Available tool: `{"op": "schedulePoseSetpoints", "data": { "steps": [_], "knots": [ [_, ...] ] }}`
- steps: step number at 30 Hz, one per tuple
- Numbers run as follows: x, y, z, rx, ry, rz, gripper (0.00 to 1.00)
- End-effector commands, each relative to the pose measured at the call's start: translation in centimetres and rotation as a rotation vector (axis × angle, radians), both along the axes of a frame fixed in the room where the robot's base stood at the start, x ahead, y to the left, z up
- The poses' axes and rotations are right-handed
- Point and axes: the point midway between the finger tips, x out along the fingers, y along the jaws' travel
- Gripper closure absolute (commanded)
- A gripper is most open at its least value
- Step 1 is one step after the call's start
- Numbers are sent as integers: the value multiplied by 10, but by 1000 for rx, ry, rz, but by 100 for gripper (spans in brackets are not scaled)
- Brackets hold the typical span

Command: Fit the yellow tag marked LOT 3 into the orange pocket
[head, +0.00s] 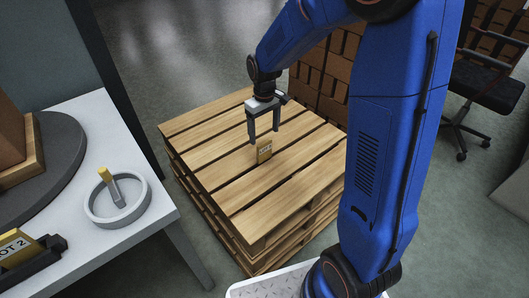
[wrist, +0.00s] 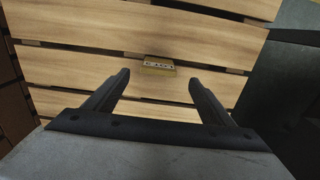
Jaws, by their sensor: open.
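A small yellow tag (head: 264,154) with a dark-lettered label sits on the wooden pallet stack. Its lettering is too small to read for certain. It also shows in the wrist view (wrist: 159,67), just beyond the fingertips and roughly midway between them. My gripper (head: 264,137) is open and empty above the pallet, close to the tag. In the wrist view its fingers (wrist: 158,78) are spread apart with bare planks between them. Another yellow tag (head: 15,252), its label reading "OT 2" with the start cut off, sits in a black holder at the lower left. I see no orange pocket.
The pallet stack (head: 205,150) has gaps between its planks. A white table (head: 85,115) at left holds a round grey dish (head: 118,218) with a yellow-ended piece inside, and a dark round platform (head: 62,160). A black chair (head: 485,85) stands far right.

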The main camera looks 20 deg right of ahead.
Motion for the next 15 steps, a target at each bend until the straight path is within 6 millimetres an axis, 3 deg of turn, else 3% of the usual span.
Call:
{"op": "schedulePoseSetpoints", "data": {
  "steps": [10,15],
  "knots": [
    [0,-1,-26,0,2,0,23],
    [2,-2,-50,-1,4,0,23]
  ]
}}
